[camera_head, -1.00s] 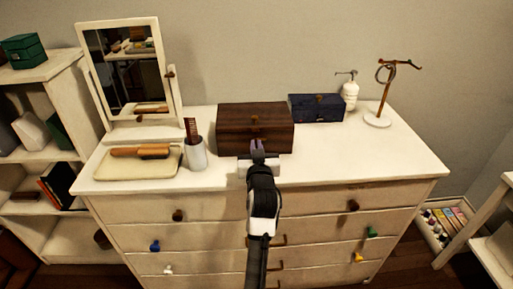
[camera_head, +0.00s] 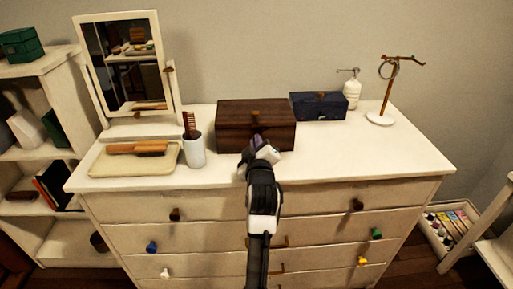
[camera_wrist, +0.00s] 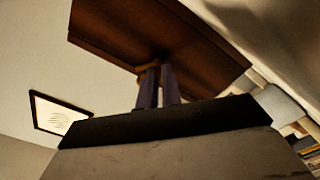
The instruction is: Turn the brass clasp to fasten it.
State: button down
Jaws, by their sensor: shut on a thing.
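The dark brown wooden box (camera_head: 231,134) stands closed on the white dresser top. The small brass clasp (camera_head: 255,117) shows at the upper middle of the box front. My gripper (camera_head: 257,139) is at the box front, with its fingertips shut on the clasp's lower part. In the wrist view, the box (camera_wrist: 205,50) appears tilted, and the two grey-purple fingers (camera_wrist: 158,86) reach its front face. The fingertips and the dark shape of my gripper hide most of the clasp there, so its exact angle cannot be told.
A dark blue box (camera_head: 319,106), a white pump bottle (camera_head: 351,93) and a ring stand (camera_head: 384,95) are to the right. A cup with a comb (camera_head: 195,150), a tray with a brush (camera_head: 106,165) and a mirror (camera_head: 121,62) are to the left.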

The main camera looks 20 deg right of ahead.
jog(key=n+b, duration=0.1)
jog(key=n, duration=0.1)
jog(key=n+b, duration=0.1)
jog(key=n, duration=0.1)
jog(key=shift+f+n, duration=0.2)
jog(key=shift+n, duration=0.1)
jog(key=n+b, duration=0.2)
jog(key=n, duration=0.2)
jog(key=shift+r+n, duration=0.1)
jog(key=shift+n, duration=0.2)
jog(key=c, duration=1.6)
grip_release()
